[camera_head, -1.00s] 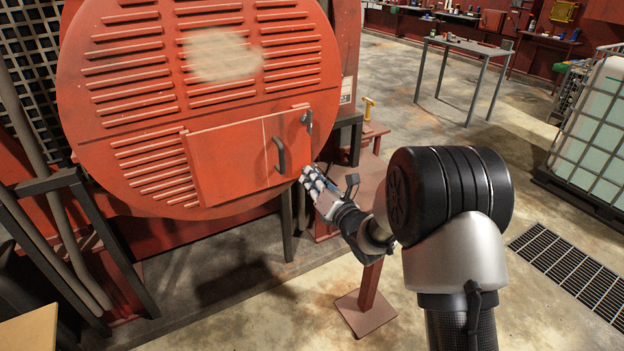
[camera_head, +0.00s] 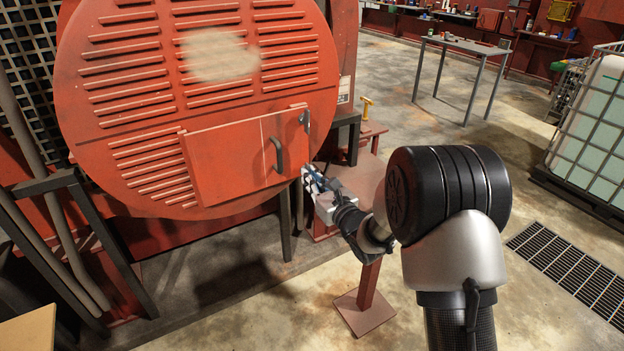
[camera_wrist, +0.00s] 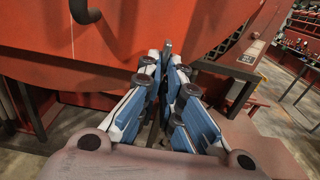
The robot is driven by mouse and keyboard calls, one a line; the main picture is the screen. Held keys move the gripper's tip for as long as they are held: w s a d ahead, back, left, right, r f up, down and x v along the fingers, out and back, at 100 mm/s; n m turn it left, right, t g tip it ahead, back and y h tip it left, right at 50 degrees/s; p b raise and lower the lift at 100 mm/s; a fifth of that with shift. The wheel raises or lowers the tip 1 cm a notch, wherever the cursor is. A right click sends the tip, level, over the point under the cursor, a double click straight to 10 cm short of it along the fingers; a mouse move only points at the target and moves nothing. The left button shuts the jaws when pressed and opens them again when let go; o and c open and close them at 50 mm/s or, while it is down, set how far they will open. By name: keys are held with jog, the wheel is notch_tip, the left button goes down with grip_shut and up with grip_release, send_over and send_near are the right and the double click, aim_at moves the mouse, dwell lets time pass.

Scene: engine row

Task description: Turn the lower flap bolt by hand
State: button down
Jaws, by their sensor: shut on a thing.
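The red flap (camera_head: 232,158) is closed on the round louvred cover (camera_head: 110,80). It carries a dark curved handle (camera_head: 278,154) near its right side. The upper flap bolt (camera_head: 305,120) shows at its top right corner. My gripper (camera_head: 307,172) is at the flap's lower right corner, shut on the lower flap bolt. In the wrist view the blue-padded fingers close together around the lower flap bolt (camera_wrist: 168,48), and only its grey tip shows between them. The fingers hide the rest of it.
A red stand with a yellow-handled item (camera_head: 367,106) is behind my gripper to the right. A grey table (camera_head: 466,46) and a caged white tank (camera_head: 598,125) stand farther right. Dark frame posts stand at the left.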

jog(key=shift+w+a+r, duration=0.1)
jog(key=shift+a+r, duration=0.1)
jog(key=shift+r, duration=0.25)
jog(key=c, duration=1.9)
grip_release()
jog(key=shift+o, duration=0.6)
jog(key=shift+w+a+f, duration=0.15)
jog(key=shift+w, duration=0.05)
jog(key=v, duration=1.2)
jog(key=shift+f, duration=0.2)
